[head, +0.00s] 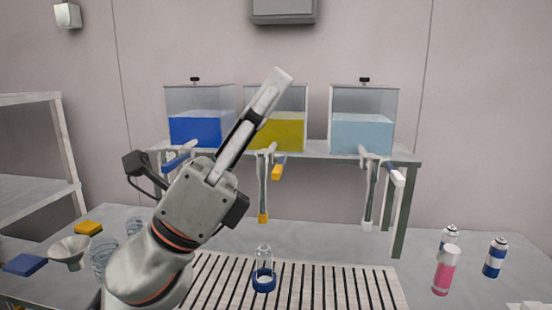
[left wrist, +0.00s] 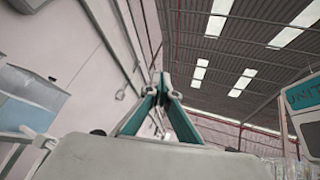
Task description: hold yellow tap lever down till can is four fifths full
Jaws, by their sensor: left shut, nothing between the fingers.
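The yellow tap lever (head: 277,172) sticks out from the tap under the tank of yellow liquid (head: 288,136). That tap's pipe hangs down to a yellow tip (head: 263,218). A clear can (head: 264,254) stands upright in a blue ring (head: 264,284) on the slatted drain below; I see no yellow liquid in it. My left gripper (head: 281,76) is shut and empty, raised and pointing up to the right, crossing in front of the yellow tank and apart from the lever. In the left wrist view its fingers (left wrist: 165,85) meet at the tips. My right gripper is not in view.
A blue tank (head: 195,132) and a pale blue tank (head: 361,138) flank the yellow one on the shelf (head: 330,150). Spray cans, one pink (head: 446,270), stand right. A funnel (head: 69,250), sponges and clear vessels lie left. The right part of the slatted drain (head: 345,285) is clear.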

